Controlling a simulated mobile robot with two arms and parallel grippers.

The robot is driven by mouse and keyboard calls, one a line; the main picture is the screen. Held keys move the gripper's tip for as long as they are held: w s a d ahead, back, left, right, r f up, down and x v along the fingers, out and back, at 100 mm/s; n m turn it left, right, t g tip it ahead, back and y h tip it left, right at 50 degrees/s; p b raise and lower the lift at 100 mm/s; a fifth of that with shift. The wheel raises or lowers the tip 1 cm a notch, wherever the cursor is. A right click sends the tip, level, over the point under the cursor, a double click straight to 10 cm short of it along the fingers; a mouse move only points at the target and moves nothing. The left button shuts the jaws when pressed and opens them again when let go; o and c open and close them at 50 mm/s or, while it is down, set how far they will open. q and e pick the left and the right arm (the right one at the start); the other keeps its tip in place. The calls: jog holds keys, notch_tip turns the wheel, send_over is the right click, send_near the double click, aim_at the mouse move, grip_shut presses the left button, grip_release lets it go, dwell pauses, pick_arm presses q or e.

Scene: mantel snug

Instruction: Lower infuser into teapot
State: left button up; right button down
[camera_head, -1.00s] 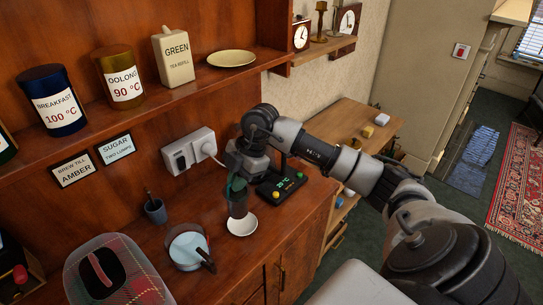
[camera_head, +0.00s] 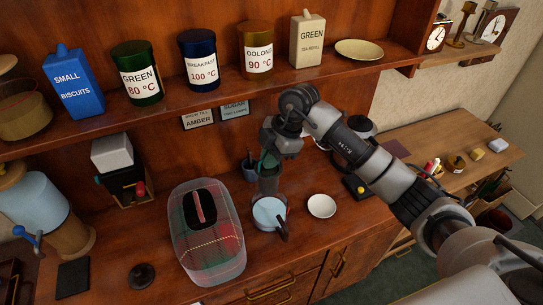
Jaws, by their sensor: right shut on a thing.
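My right gripper (camera_head: 268,164) points down, shut on the infuser (camera_head: 267,184), a dark see-through cylinder. The infuser hangs upright above the back part of the teapot (camera_head: 266,217), a glass pot with a pale blue top and a dark handle toward the front right. I cannot tell whether the infuser's lower end is inside the teapot or just above it. A white saucer (camera_head: 321,206) lies empty to the right of the teapot. My left gripper is not in view.
A tartan cosy (camera_head: 207,240) stands close left of the teapot. A shelf with tins (camera_head: 199,62) runs above. A black base with a yellow button (camera_head: 357,188) is at right.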

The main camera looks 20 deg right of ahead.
jog(key=shift+r, duration=0.2)
jog(key=shift+f, duration=0.3)
jog(key=shift+f+b, duration=1.65)
jog(key=shift+f, duration=1.9)
jog(key=c, duration=1.2)
grip_release()
